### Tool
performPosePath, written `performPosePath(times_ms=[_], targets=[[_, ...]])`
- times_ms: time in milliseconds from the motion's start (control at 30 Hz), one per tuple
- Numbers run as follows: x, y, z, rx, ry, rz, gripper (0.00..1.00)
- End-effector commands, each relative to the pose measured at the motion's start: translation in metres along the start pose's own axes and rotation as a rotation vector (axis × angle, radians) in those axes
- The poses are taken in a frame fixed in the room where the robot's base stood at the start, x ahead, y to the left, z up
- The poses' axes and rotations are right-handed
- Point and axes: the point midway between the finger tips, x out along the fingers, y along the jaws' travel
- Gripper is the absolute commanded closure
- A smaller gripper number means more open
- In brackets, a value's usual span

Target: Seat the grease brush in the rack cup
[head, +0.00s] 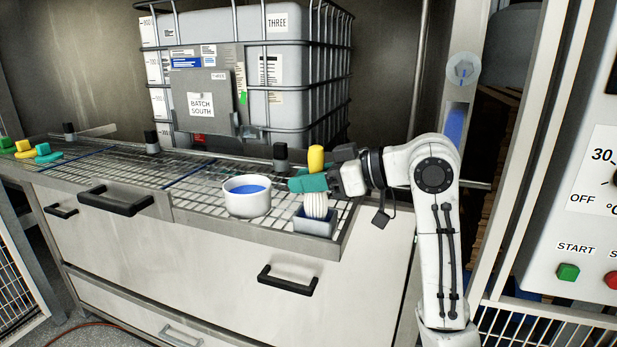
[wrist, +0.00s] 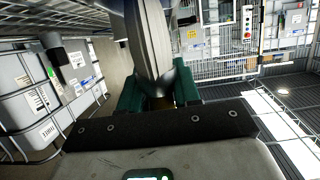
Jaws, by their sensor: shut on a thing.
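The grease brush has a yellow handle (head: 316,158) and pale bristles below. It stands about upright in the head view. My gripper (head: 308,183) has teal fingers and is shut on it between handle and bristles. The rack cup (head: 315,226) is a small blue-grey square box at the rack's front right corner. The bristles are over the cup, and their lower end meets its opening in the picture. I cannot tell how deep they reach or whether they touch the bottom. In the wrist view the teal fingers (wrist: 158,96) flank a grey shape that I cannot identify.
A white bowl with blue contents (head: 247,203) stands left of the cup on the wire rack. Black-topped posts (head: 280,158) line the rack's back edge. A caged tank (head: 300,90) stands behind. Yellow and green brushes (head: 42,153) lie far left.

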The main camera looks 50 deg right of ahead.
Motion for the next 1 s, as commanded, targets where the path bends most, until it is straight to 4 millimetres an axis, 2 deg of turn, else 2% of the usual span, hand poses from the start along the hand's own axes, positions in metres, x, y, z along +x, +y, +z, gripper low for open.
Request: performPosePath(times_ms=[633,1000], targets=[[0.002,0.0,0.006,0.0,0.0,0.0,1.0],[0.006,0.0,0.019,0.001,0.0,0.0,1.0]])
